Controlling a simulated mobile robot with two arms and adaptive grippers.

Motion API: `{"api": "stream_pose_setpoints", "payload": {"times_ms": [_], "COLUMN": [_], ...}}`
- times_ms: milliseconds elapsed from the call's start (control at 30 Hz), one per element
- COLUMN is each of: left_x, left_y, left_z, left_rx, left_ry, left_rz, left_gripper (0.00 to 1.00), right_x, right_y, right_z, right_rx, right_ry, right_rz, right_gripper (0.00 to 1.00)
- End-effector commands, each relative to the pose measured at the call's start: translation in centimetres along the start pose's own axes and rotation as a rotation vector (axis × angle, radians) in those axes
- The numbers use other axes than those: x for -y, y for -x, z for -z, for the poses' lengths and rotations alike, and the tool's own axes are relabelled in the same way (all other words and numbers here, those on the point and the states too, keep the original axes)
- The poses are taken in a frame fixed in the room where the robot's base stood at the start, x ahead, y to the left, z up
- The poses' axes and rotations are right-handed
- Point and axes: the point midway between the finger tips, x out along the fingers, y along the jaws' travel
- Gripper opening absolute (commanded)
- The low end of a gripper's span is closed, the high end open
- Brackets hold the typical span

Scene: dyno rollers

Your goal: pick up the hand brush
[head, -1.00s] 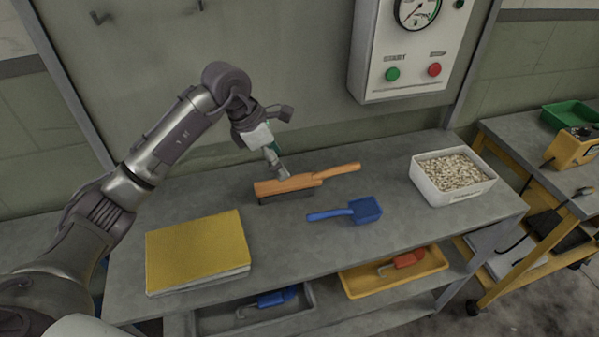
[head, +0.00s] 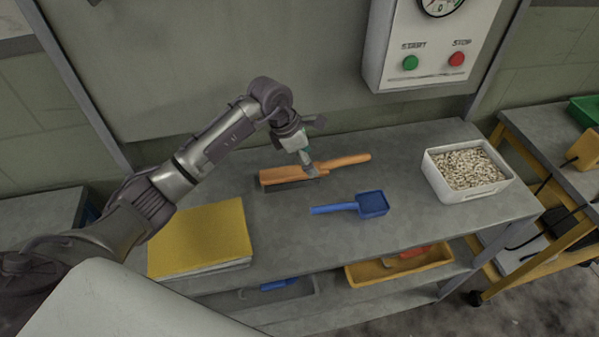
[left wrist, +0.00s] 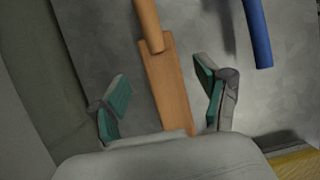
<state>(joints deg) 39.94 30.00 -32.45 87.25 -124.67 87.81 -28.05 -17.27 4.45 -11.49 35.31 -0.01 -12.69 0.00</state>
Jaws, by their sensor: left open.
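The hand brush (head: 290,175) has an orange back and handle with dark bristles beneath. It lies on the grey bench top, its handle pointing right. In the left wrist view the brush (left wrist: 170,85) runs lengthwise between my open fingers, with a gap on each side. My left gripper (head: 310,170) is just above the brush, near where the back meets the handle. It also shows in the left wrist view (left wrist: 162,100), open and empty. Whether the fingertips are below the brush's top is unclear. My right gripper is not in view.
A blue scoop (head: 372,203) lies just in front of the brush. A yellow-topped stack (head: 200,238) is at the left and a white bin of pellets (head: 437,180) at the right. Trays (head: 400,268) sit on the lower shelf. A control box (head: 425,60) hangs behind.

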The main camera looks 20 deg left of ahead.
Motion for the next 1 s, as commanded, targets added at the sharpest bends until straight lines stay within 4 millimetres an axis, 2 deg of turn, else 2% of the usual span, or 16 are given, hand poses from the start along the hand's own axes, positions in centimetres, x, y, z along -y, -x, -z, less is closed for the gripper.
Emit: {"api": "stream_pose_setpoints", "payload": {"times_ms": [100, 233, 567, 900, 1000], "left_x": [0.3, 0.1, 0.1, 0.1, 0.0], "left_y": [-1.7, -3.5, -4.2, -4.2, -4.2], "left_z": [0.1, 0.1, 0.2, 0.2, 0.2], "left_rx": [-0.001, -0.001, 0.000, -0.001, 0.000], "left_ry": [0.004, 0.003, 0.000, 0.000, 0.000], "left_rz": [0.008, 0.004, 0.001, 0.002, 0.001], "left_gripper": [0.75, 0.75, 0.73, 0.17, 0.03], "right_x": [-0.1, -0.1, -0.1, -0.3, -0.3], "right_y": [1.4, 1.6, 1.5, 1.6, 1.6], "right_z": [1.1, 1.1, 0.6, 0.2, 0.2], "right_rx": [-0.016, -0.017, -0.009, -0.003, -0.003], "right_ry": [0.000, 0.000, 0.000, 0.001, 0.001], "right_rz": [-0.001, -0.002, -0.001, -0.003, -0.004], "right_gripper": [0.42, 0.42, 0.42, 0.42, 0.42]}}
